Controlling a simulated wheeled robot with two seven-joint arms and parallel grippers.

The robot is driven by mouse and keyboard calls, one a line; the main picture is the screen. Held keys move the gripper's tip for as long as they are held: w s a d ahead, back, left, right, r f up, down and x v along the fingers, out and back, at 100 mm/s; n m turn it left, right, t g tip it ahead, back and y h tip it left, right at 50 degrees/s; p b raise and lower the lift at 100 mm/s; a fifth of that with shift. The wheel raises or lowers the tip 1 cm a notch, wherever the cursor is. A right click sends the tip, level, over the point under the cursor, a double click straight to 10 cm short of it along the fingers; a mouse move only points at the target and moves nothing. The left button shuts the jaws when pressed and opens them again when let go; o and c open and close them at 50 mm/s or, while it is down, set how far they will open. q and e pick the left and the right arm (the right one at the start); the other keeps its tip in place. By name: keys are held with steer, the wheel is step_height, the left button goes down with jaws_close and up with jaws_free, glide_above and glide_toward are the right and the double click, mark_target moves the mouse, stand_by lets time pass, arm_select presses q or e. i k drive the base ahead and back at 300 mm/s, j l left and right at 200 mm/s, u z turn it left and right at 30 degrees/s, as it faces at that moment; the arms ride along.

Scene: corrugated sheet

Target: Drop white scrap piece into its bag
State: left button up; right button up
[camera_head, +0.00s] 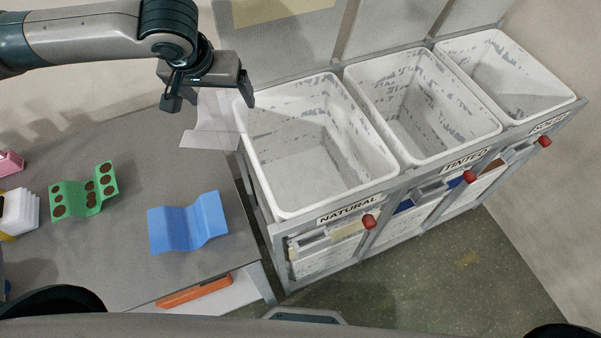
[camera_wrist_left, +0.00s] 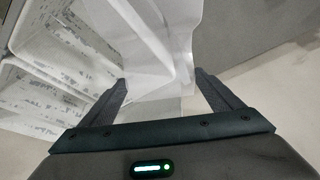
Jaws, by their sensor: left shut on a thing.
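My left gripper (camera_head: 208,102) is shut on the white scrap piece (camera_head: 213,125), a pale, see-through folded sheet. It hangs below the fingers, just left of the nearest bin's upper left rim. In the left wrist view the white scrap piece (camera_wrist_left: 158,45) spans between the fingers (camera_wrist_left: 160,84). Three white-lined bag bins stand in a row: one labelled NATURAL (camera_head: 310,150), one labelled TINTED (camera_head: 425,105), and a far one (camera_head: 515,75) with a label too small to read surely. My right gripper is not in view.
A grey table (camera_head: 130,235) holds a blue corrugated sheet (camera_head: 188,222), a green one with brown dots (camera_head: 82,193), and white (camera_head: 18,213) and pink (camera_head: 10,163) pieces at the left edge. Red knobs (camera_head: 369,222) stick out along the bin fronts. The bin openings are clear above.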

mark_target(306, 198)
steer(key=k+l, duration=0.1)
steer(key=l, duration=0.2)
steer(key=l+u, duration=0.1)
steer(key=l, duration=0.25)
steer(key=k+l, duration=0.15)
steer(key=l, duration=0.15)
steer(key=i+l+u, duration=0.1)
steer(key=l, duration=0.25)
steer(key=i+l+u, duration=0.1)
steer(key=l, duration=0.25)
steer(key=i+l+u, duration=0.15)
steer(key=i, duration=0.55)
